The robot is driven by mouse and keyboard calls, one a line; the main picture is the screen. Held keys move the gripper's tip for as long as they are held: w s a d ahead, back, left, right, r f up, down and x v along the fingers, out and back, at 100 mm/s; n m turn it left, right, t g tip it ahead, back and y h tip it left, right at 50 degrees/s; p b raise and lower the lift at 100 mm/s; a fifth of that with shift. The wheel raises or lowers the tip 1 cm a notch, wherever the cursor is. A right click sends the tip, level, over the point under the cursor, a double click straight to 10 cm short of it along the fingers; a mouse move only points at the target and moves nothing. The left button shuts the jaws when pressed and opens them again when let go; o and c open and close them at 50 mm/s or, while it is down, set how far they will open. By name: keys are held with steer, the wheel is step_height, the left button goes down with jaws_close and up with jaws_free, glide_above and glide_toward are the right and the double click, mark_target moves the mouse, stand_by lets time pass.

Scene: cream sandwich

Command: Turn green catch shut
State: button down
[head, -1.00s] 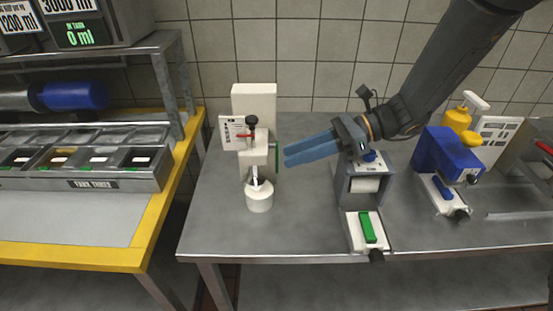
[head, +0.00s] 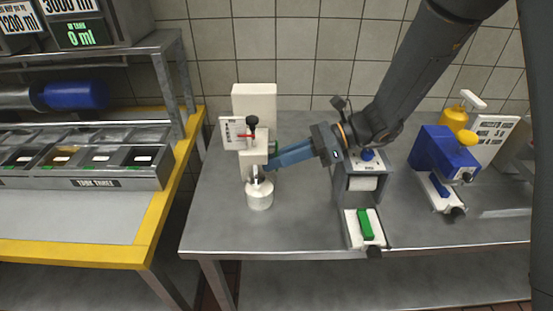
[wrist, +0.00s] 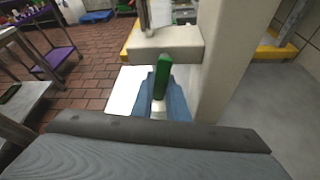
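The green catch (head: 273,147) is on the right side of the cream-white dispenser (head: 254,100). In the wrist view the green catch (wrist: 163,75) stands upright below a cream block of the dispenser. My gripper (head: 271,161) reaches in from the right with its blue fingertips at the catch. In the wrist view the gripper (wrist: 161,92) has one blue finger to each side of the catch, with a gap between them. The fingers look open around it; I cannot tell whether either touches it. In the head view the fingers hide the catch's lower part.
A grey machine (head: 362,183) with a green-switch pedal (head: 366,226) is below my arm. A blue machine (head: 442,152) stands to the right. The steel tabletop (head: 300,220) is clear in front.

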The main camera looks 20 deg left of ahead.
steer(key=shift+s+d+r+m+g+p, duration=0.1)
steer(key=shift+s+r+m+g+p, duration=0.15)
steer(key=shift+m+p, duration=0.45)
steer(key=shift+s+m+g+p, duration=0.2)
steer(key=shift+m+g+p, duration=0.1)
steer(key=shift+g+p, duration=0.25)
steer(key=c, duration=1.7)
jaws_free()
steer(key=shift+f, duration=0.1)
